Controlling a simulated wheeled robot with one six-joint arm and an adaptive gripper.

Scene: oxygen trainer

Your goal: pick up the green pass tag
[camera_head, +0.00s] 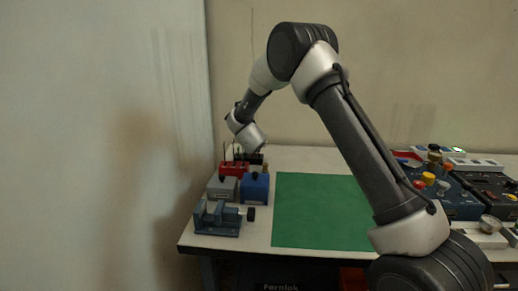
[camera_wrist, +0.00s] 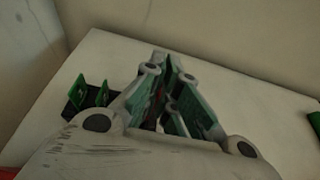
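Small green tags (camera_wrist: 101,95) stand upright in a dark holder (camera_wrist: 72,108) on the white table, left of my gripper in the wrist view. I cannot tell which of them is the pass tag. My gripper (camera_wrist: 170,68) is low over the table beside the holder, its fingers apart with a narrow gap. Dark and reddish parts show between the fingers, too unclear to name. The fingers hide part of the holder. In the head view my wrist is above the back left of the table, and my gripper is mostly hidden by it and the boxes.
A red box (camera_head: 235,168), a grey box (camera_head: 222,187), a blue box (camera_head: 255,188) and a blue vise (camera_head: 218,219) crowd the table's left side. A green mat (camera_head: 315,215) lies clear in the middle. Control panels (camera_head: 450,198) stand at the right. A wall is close behind.

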